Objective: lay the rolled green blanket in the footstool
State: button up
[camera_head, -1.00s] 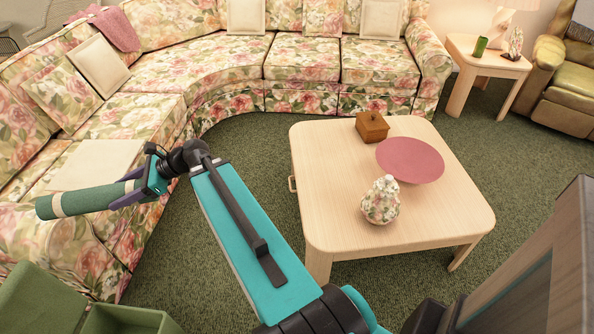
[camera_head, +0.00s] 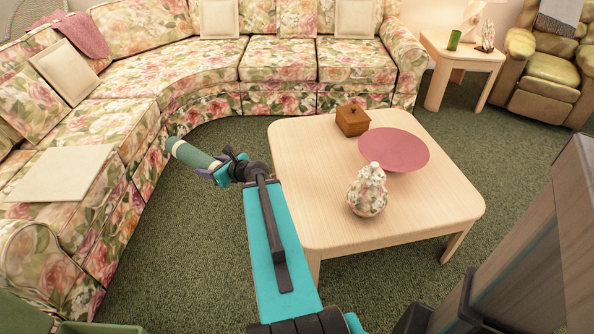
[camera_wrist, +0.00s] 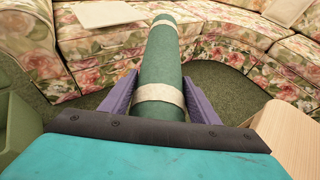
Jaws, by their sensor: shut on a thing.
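The rolled green blanket (camera_head: 188,154), with pale bands, is held in the air between the floral sofa and the coffee table. My gripper (camera_head: 218,172) is shut on it near one end. In the wrist view the purple fingers (camera_wrist: 160,98) are on either side of the roll (camera_wrist: 161,62), which points away from me. The footstool looks to be the green box (camera_head: 85,327) at the bottom left corner, mostly cut off by the picture edge. A green surface (camera_wrist: 14,125) at the left of the wrist view seems to be part of it. The blanket is well apart from it.
The wooden coffee table (camera_head: 320,215) stands right of my arm, with a brown box (camera_head: 353,121), a pink dish (camera_head: 394,150) and a floral vase (camera_head: 367,190). The floral sofa (camera_head: 130,110) curves along the left and back. Green carpet (camera_head: 170,250) between them is clear.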

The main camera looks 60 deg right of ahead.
jog(key=s+d+f+m+g+h+b, duration=0.1)
jog(key=s+d+f+m+h+b, duration=0.1)
jog(key=s+d+f, duration=0.3)
jog(key=s+d+f+m+g+h+b, duration=0.2)
jog(key=s+d+f, duration=0.4)
jog(key=s+d, duration=0.3)
jog(key=s+d+f+m+g+h+b, duration=0.1)
jog(key=s+d+f+m+h+b, duration=0.1)
jog(key=s+d+f+m+h, duration=0.2)
jog(key=shift+s+d+f+m+h+b, duration=0.15)
jog(key=shift+s+d+f, duration=0.1)
jog(key=shift+s+d, duration=0.4)
jog(key=shift+s+d+f+m+h+b, duration=0.1)
jog(key=shift+s+d+f, duration=0.25)
jog(key=shift+s, duration=0.55)
jog(key=shift+s+d+f+m+h+b, duration=0.1)
jog(key=shift+s+d+f+h, duration=0.05)
jog(key=shift+s+d, duration=0.55)
jog(key=shift+a+g, duration=0.1)
jog(key=shift+g, duration=0.2)
